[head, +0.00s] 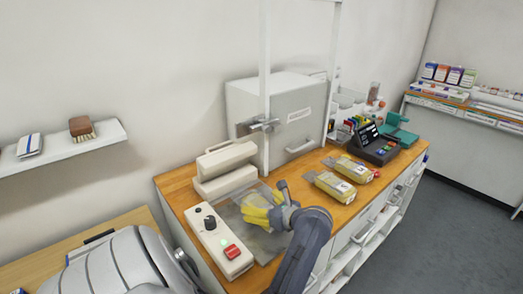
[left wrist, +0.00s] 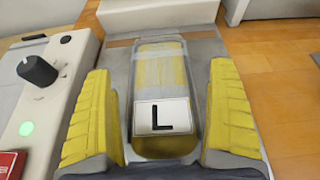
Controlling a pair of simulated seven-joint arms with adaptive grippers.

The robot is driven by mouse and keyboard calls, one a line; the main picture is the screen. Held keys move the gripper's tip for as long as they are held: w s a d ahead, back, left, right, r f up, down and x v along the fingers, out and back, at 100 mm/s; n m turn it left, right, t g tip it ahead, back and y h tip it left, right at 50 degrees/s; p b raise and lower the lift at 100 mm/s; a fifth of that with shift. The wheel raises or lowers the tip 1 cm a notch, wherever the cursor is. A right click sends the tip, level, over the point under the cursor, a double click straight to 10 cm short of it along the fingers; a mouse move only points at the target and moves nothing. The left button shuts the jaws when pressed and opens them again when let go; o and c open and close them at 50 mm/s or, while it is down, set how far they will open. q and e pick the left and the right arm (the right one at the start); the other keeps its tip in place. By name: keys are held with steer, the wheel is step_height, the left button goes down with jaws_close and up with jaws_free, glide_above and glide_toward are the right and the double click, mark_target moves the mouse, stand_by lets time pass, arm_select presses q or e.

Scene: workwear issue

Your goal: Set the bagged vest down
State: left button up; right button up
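My left gripper (head: 257,211) has yellow ribbed fingers and hangs over the grey plate of the sealing machine. In the left wrist view, a bagged vest (left wrist: 160,70) with a white "L" label lies between the fingers. It is yellow with a grey band, in clear plastic. A narrow gap shows on each side between the fingers and the bag, so the gripper looks open around it. The bag appears to rest on the plate (left wrist: 211,48). In the head view the gripper mostly hides this bag. My right gripper is not in view.
The control panel (head: 222,242) with a knob, green light and red button stands left of the plate; the sealing bar (head: 225,170) is behind. Two more bagged vests (head: 331,186) (head: 356,169) lie on the wooden counter to the right. A dark keypad device (head: 376,147) stands beyond.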

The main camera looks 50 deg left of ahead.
mark_target(259, 203)
arm_select(q)
steer(key=shift+r, duration=0.1)
steer(key=shift+v, duration=2)
